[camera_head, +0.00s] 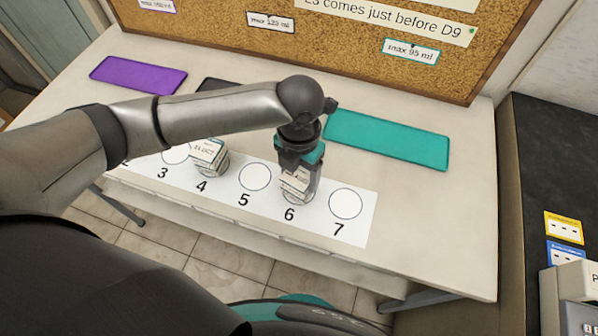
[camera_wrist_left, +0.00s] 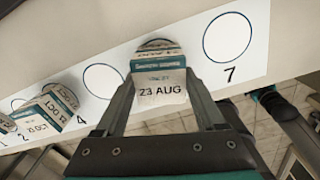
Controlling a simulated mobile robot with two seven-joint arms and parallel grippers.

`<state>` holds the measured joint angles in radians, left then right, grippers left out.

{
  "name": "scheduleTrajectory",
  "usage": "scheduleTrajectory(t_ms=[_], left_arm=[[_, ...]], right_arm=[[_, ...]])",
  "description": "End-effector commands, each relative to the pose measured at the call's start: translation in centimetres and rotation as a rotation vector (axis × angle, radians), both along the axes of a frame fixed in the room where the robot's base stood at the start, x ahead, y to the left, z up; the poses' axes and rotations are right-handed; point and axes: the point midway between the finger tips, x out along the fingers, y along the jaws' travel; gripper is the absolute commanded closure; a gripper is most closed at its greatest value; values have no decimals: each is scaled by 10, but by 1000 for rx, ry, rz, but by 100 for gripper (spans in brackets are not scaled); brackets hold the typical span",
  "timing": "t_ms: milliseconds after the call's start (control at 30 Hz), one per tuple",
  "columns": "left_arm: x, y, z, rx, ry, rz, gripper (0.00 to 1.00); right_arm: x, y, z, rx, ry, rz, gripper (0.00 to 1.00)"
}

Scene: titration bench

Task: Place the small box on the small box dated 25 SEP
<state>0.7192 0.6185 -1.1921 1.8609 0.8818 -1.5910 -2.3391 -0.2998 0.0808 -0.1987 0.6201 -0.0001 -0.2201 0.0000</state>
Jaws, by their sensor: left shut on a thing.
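My left gripper (camera_head: 297,172) is over place 6 of the numbered strip, pointing down, shut on a small white box with a teal band (camera_head: 296,184). In the left wrist view the held box (camera_wrist_left: 160,88) reads 23 AUG and sits between the fingers (camera_wrist_left: 158,105). Something round and greyish shows just beyond the box; I cannot tell whether the box touches it. Another small box (camera_head: 208,152) stands at place 4, its label seeming to end in OCT; it also shows at the left wrist view's left (camera_wrist_left: 45,110). No 25 SEP label is readable. My right gripper is not in view.
The white numbered strip (camera_head: 270,207) lies near the table's front edge; circles 5 (camera_head: 255,177) and 7 (camera_head: 346,203) are empty. A teal mat (camera_head: 388,138) and a purple mat (camera_head: 138,74) lie behind. A cork board (camera_head: 350,30) stands at the back.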

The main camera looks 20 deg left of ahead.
Motion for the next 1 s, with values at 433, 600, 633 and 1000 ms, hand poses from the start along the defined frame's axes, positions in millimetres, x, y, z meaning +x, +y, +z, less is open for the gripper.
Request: scheduleTrajectory(t_ms=[433,600,633,1000], left_arm=[[0,0,-2,0,1,0,1],[0,0,-2,0,1,0,0],[0,0,-2,0,1,0,0],[1,0,48,-1,-4,-1,0]], right_arm=[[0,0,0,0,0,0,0],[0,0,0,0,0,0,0],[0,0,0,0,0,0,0],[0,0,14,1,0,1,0]])
